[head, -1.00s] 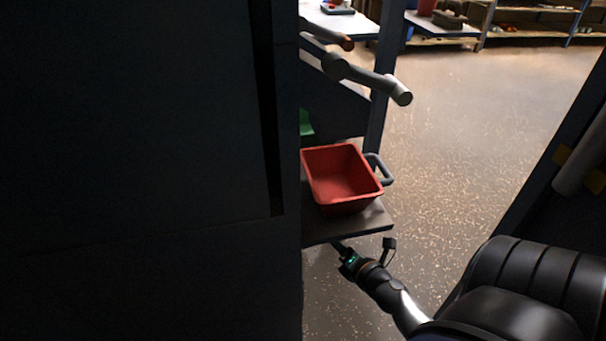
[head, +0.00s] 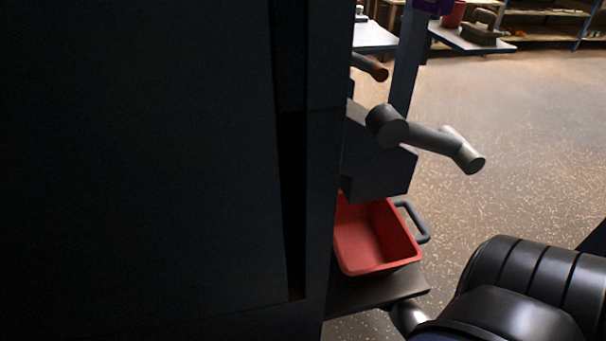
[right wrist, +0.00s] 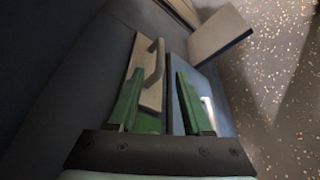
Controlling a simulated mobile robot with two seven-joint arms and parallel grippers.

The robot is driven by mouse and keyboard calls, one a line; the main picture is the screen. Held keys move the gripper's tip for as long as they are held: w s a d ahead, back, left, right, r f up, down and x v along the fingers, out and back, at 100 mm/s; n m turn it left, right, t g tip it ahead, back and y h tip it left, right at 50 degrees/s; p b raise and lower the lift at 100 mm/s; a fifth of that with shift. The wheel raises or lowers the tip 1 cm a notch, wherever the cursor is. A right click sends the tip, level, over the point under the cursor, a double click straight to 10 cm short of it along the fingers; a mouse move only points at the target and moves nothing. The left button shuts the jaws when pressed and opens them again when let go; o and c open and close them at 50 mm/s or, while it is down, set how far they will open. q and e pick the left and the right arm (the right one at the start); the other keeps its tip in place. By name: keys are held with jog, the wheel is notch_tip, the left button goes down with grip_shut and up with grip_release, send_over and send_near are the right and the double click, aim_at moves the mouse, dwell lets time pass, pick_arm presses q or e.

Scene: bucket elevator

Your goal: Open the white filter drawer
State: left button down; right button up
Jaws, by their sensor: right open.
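In the right wrist view, a pale, off-white drawer front (right wrist: 150,98) with a bar handle (right wrist: 159,62) is set in a dark wall. It looks like the white filter drawer; I cannot tell if it stands out from the wall. My right gripper (right wrist: 160,75) is open, its two green fingers apart. The handle shows just ahead of the fingertips, between them and nearer the left finger; no contact is visible. My left gripper is not in view.
A large dark cabinet fills the left of the head view (head: 150,160). A red bin (head: 375,240) sits on a dark shelf (head: 385,290) beside it. A grey crank-like lever (head: 430,138) juts out above the bin. Speckled floor to the right is open.

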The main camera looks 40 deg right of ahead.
jog(key=b+x, duration=0.3)
jog(key=x, duration=0.8)
jog(key=shift+w, duration=0.4)
jog(key=shift+c, duration=0.3)
grip_shut()
jog(key=shift+f, duration=0.1)
dwell(0.4)
